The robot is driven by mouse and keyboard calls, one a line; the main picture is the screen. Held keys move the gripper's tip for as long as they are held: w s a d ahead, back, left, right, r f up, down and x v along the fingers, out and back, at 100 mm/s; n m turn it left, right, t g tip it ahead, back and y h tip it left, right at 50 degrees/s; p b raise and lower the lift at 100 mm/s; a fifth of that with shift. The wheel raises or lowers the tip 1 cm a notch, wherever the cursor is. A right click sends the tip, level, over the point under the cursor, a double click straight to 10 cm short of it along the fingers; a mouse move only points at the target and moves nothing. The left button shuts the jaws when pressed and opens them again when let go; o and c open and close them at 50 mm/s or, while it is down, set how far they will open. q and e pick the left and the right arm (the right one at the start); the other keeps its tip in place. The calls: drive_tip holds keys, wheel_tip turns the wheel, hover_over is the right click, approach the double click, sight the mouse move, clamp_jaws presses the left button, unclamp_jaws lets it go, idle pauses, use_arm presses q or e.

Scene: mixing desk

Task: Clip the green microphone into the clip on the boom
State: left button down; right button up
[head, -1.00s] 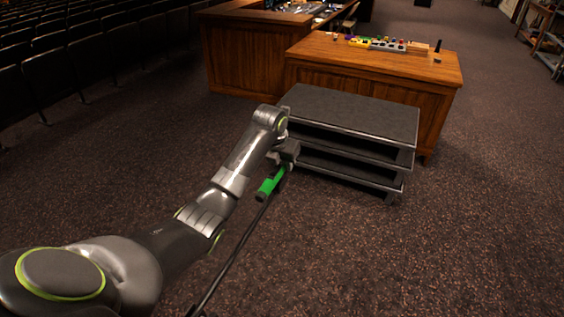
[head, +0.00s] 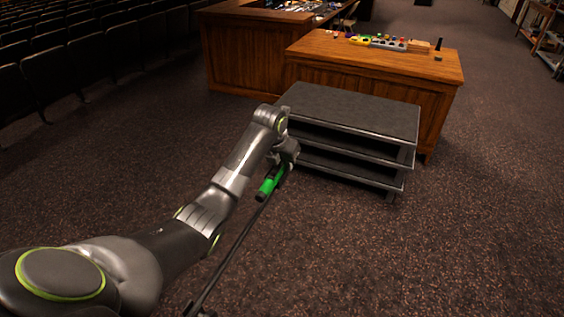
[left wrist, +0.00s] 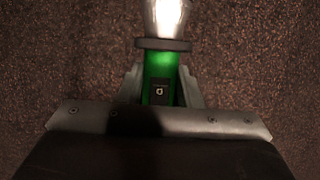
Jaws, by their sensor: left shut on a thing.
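The green microphone (head: 267,187) is held at the end of my left arm, beside the black cart. In the left wrist view its green body (left wrist: 160,66) lies between the two fingers of my left gripper (left wrist: 160,82), with a dark collar and a bright silver head beyond them. My left gripper (head: 281,163) is shut on it. The thin dark boom (head: 236,246) slants up from the bottom of the head view and its upper end appears close to the microphone. The clip cannot be made out, and I cannot tell whether microphone and boom touch. My right gripper is out of view.
A black shelved cart (head: 352,109) stands just beyond my left gripper. Behind it is a wooden desk (head: 400,66) with small coloured items on top. Rows of dark seats (head: 85,60) are at the left. The carpet at the right is clear.

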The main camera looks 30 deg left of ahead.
use_arm(q)
drive_tip(key=shift+r, duration=0.1)
drive_tip(key=c, duration=0.6)
unclamp_jaws()
drive_tip(key=shift+o, duration=0.2)
drive_tip(key=shift+r+p, duration=3.5)
drive_tip(key=shift+p, duration=0.05)
drive_tip(key=shift+s+f, duration=0.1)
